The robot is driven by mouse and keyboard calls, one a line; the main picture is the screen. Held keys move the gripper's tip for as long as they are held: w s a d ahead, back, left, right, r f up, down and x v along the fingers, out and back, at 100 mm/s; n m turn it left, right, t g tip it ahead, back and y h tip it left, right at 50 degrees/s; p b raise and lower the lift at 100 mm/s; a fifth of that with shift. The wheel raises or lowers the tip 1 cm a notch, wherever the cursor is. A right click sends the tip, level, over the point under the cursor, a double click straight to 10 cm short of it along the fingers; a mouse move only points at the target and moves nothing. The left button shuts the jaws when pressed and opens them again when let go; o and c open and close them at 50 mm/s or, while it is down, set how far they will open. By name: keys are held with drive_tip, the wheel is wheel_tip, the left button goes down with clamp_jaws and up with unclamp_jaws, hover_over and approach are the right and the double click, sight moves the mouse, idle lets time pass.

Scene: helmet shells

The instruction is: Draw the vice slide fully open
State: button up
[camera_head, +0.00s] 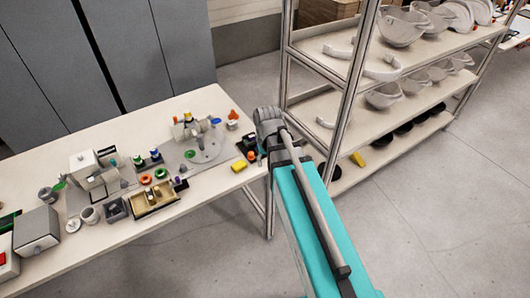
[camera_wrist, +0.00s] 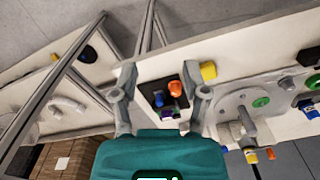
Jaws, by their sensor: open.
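I cannot surely tell the vice or its slide among the small parts on the workbench (camera_head: 212,102). A grey fixture plate with a round disc (camera_head: 205,150) lies near the bench's right end, with a small upright mechanism (camera_head: 186,128) at its back. The disc also shows in the wrist view (camera_wrist: 232,103), right of my gripper (camera_wrist: 163,88). My gripper is open with nothing held. Between its fingers, in that view, a dark tray (camera_wrist: 155,86) with orange, blue and purple pieces lies beyond on the bench. My arm hides part of the bench's right end in the head view.
A yellow block (camera_head: 238,167) lies beside the dark tray. An open box (camera_head: 138,212) and a white machine (camera_head: 87,166) stand farther left. A metal rack (camera_head: 352,100) with helmet shells (camera_head: 384,96) stands right of the bench. Open floor (camera_head: 440,210) lies at right.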

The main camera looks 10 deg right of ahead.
drive_tip(key=shift+s+a+f+b, duration=0.1)
drive_tip(key=shift+s+f+b, duration=0.1)
drive_tip(key=shift+s, duration=1.2)
drive_tip(key=shift+s+a+f+b, duration=0.1)
drive_tip(key=shift+s+f+b, duration=0.1)
drive_tip(key=shift+s, duration=1.2)
drive_tip(key=shift+w, duration=0.1)
drive_tip(key=w+r+p, duration=0.1)
drive_tip(key=w+p, duration=0.1)
drive_tip(key=w, duration=0.9)
drive_tip(key=w+d+r+p, duration=0.1)
drive_tip(key=w+r, duration=0.1)
drive_tip(key=w, duration=1)
drive_tip(key=shift+w+d+r+p, duration=0.25)
drive_tip(key=shift+w+r+p, duration=0.05)
drive_tip(key=shift+p, duration=0.05)
drive_tip(key=shift+f, duration=0.1)
wheel_tip(320, 180, down, 14)
drive_tip(key=b, duration=1.3)
drive_tip(key=shift+r+b, duration=0.2)
drive_tip(key=shift+b, duration=0.2)
clamp_jaws()
